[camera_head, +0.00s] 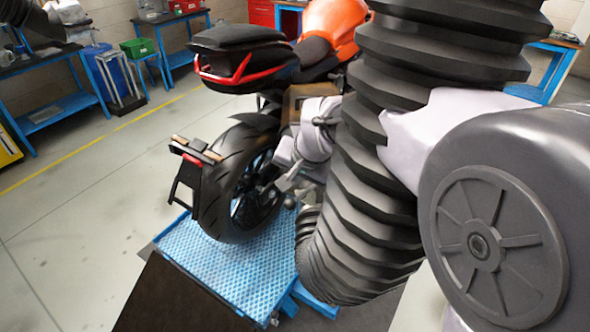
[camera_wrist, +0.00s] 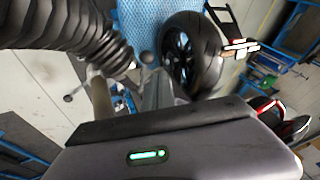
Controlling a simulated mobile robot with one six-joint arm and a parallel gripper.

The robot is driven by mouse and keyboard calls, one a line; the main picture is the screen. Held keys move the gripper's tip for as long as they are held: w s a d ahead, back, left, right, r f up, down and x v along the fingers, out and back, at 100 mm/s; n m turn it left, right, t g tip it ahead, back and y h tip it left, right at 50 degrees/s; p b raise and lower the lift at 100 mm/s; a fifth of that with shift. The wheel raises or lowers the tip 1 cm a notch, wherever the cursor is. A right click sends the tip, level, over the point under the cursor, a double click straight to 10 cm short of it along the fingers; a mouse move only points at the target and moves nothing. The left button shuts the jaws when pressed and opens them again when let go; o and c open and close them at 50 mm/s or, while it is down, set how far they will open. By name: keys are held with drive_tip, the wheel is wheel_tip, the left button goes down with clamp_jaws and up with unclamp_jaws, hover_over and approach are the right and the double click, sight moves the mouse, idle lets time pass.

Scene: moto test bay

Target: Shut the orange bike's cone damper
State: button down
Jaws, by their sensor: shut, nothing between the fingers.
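The orange bike (camera_head: 335,22) stands with its tail and rear wheel (camera_head: 240,180) toward me. Its rear wheel also shows in the wrist view (camera_wrist: 192,55). A thick black ribbed hose (camera_head: 365,225) hangs beside it and hides much of its right side; the hose also shows in the wrist view (camera_wrist: 75,28). My gripper (camera_head: 284,186) is shut and empty, low beside the rear wheel; its grey fingers show in the wrist view (camera_wrist: 152,78). A small dark ball (camera_head: 290,202) is close by the fingertips; I cannot tell whether they touch. I cannot make out the cone or its damper clearly.
The bike stands on a blue tread-plate platform (camera_head: 225,268). Blue workbenches (camera_head: 55,80) and a red cabinet (camera_head: 262,14) stand along the back. The floor at the left (camera_head: 90,190) is clear. The hose crowds the space right of the wheel.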

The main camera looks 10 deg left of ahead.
sight(299, 198)
drive_tip(key=s+d+f+m+g+y+b, duration=0.1)
drive_tip(key=s+d+f+m+g+y, duration=0.2)
drive_tip(key=s+d+f+m+y, duration=0.7)
drive_tip(key=w+d+r+m+t+h, duration=0.2)
drive_tip(key=w+m+t, duration=0.4)
drive_tip(key=m, duration=0.7)
drive_tip(key=shift+w+d+r+h+b, duration=0.35)
drive_tip(key=shift+w+d+r+h, duration=0.1)
drive_tip(key=shift+d+r, duration=0.2)
drive_tip(key=b+x, duration=0.3)
drive_tip(key=x, duration=1.1)
drive_tip(key=shift+a+r, duration=0.1)
